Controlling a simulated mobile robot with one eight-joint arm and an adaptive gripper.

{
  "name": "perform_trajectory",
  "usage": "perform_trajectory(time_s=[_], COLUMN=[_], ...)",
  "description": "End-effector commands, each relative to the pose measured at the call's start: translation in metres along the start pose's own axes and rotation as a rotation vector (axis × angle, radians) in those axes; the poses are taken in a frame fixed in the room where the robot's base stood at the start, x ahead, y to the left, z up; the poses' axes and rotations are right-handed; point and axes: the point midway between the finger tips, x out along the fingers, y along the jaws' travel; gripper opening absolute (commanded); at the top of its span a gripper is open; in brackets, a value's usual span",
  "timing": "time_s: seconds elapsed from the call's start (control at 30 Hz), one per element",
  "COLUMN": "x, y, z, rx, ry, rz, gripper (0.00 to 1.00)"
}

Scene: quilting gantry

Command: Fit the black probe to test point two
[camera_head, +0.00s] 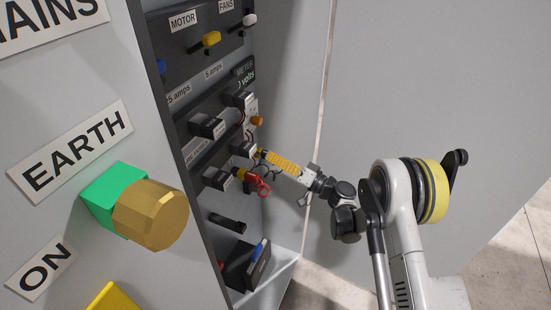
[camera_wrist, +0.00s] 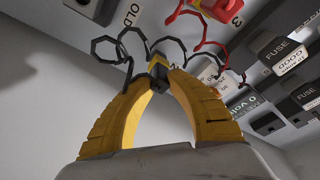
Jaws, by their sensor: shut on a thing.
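My gripper (camera_wrist: 166,76) has its yellow fingers closed around the black probe (camera_wrist: 157,69) in the wrist view. A thin black lead curls out from the probe on both sides. A small yellow part shows at the probe's far end, close to the panel; I cannot tell whether the probe touches a test point. The red probe (camera_wrist: 212,9), with its looped red lead, is at the panel near a "3" label. Test point two's label is not readable.
Fuse blocks (camera_head: 208,125) stick out of the panel around the gripper, and one (camera_wrist: 287,57) reads "FUSE GOOD". An orange knob (camera_head: 257,120) is just above. A green and gold EARTH knob (camera_head: 150,213) stands at left.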

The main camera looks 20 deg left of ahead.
Motion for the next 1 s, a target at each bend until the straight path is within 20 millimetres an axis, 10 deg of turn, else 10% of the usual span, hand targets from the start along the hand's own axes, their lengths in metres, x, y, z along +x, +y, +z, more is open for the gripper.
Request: perform_trajectory(time_s=[0.1,0.47,1.0], x=[0.0,-0.003,-0.104], y=[0.0,0.001,0.001], z=[0.0,-0.001,-0.001], rx=[0.0,0.0,0.0], ry=[0.001,0.002,0.003], rz=[0.001,0.002,0.002], gripper=[0.45,0.45,0.45])
